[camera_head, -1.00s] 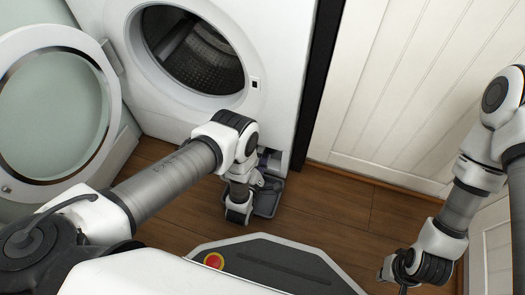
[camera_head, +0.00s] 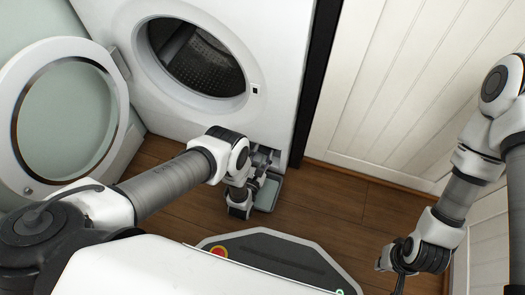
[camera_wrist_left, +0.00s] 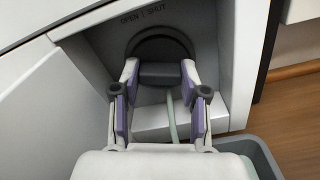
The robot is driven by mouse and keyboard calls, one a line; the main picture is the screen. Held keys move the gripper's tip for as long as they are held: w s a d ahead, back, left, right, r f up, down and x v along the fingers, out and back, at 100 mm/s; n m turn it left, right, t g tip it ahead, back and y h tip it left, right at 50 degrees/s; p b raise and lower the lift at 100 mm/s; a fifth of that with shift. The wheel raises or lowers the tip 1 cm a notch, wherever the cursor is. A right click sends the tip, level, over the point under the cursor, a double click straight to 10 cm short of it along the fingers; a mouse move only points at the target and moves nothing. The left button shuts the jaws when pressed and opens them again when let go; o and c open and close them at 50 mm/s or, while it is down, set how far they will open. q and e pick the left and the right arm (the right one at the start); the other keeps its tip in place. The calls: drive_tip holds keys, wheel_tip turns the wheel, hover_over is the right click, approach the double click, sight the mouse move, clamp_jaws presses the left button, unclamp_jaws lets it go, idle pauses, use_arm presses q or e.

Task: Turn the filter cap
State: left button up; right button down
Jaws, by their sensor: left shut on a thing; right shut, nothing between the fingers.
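The dark round filter cap (camera_wrist_left: 160,48) sits in a recess low on the front of the white washing machine (camera_head: 262,35), under the words OPEN and SHUT. My left gripper (camera_wrist_left: 159,72) is closed on this bar, one finger at each end, inside the recess. In the head view my left gripper (camera_head: 264,157) reaches the machine's lower corner, and my wrist hides the cap. My right gripper (camera_head: 398,277) is shut and empty at the lower right, well away from the machine.
A grey tray (camera_head: 268,194) lies on the wooden floor below the recess. A pale hose (camera_wrist_left: 170,115) hangs under the cap. The round machine door (camera_head: 22,130) stands open at the left. White panelling (camera_head: 385,90) rises at the right, with bare floor before it.

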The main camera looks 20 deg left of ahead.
use_arm(q)
drive_tip(key=shift+n, duration=0.9)
drive_tip(key=o, duration=1.1)
drive_tip(key=shift+o, duration=0.2)
